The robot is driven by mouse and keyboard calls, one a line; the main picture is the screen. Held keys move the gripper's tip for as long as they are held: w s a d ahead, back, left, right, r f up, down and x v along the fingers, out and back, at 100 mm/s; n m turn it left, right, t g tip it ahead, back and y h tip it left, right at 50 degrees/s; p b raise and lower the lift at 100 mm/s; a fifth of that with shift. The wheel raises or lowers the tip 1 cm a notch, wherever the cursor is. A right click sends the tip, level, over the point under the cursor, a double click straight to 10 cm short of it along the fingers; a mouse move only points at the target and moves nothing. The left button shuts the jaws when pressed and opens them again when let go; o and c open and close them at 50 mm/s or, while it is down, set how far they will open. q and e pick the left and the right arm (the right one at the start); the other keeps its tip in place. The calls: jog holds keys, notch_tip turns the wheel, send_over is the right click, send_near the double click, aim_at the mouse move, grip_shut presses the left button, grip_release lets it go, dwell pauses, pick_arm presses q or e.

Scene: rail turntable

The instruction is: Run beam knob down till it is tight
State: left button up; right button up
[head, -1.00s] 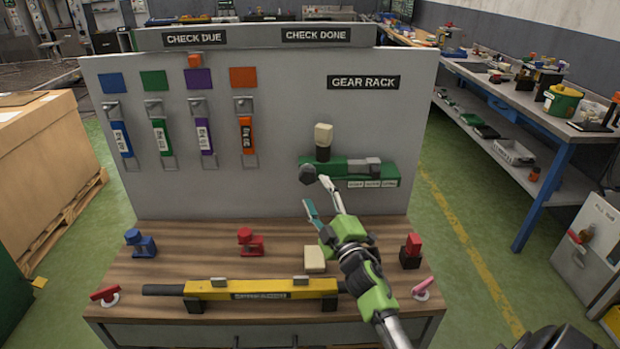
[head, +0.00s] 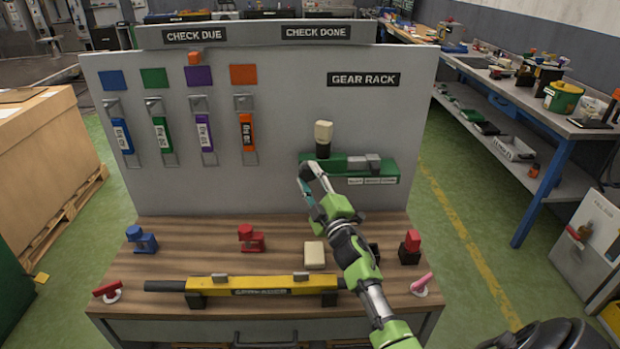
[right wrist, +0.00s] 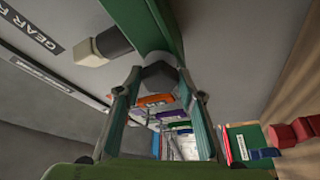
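The green beam fixture (head: 336,166) is mounted on the grey panel under the GEAR RACK label, with a grey block on its right and a cream-topped black handle (head: 323,139) upright on it. A dark faceted knob (right wrist: 160,75) is at the fixture's end in the right wrist view; in the head view my fingers mostly hide it. My right gripper (head: 309,168) is at the fixture's left end. In the right wrist view the gripper (right wrist: 160,80) is open, with the knob between its fingertips; contact cannot be told. My left gripper is not in view.
On the wooden bench stand blue (head: 142,240) and red (head: 251,239) clamps, a cream block (head: 315,254) and a yellow bar (head: 250,286) along the front. Coloured tags (head: 204,135) hang left on the panel. A side bench (head: 560,125) is at the right.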

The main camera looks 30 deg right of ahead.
jog(key=shift+f+m+b, duration=0.25)
jog(key=shift+m+b, duration=0.15)
jog(key=shift+b, duration=0.3)
jog(key=shift+r+m+b, duration=0.1)
jog(key=shift+m+b, duration=0.4)
jog(key=shift+r, duration=0.1)
jog(key=o, duration=1.1)
jog(key=v, duration=1.2)
jog(key=shift+a+f, duration=0.2)
jog(key=shift+f, duration=0.05)
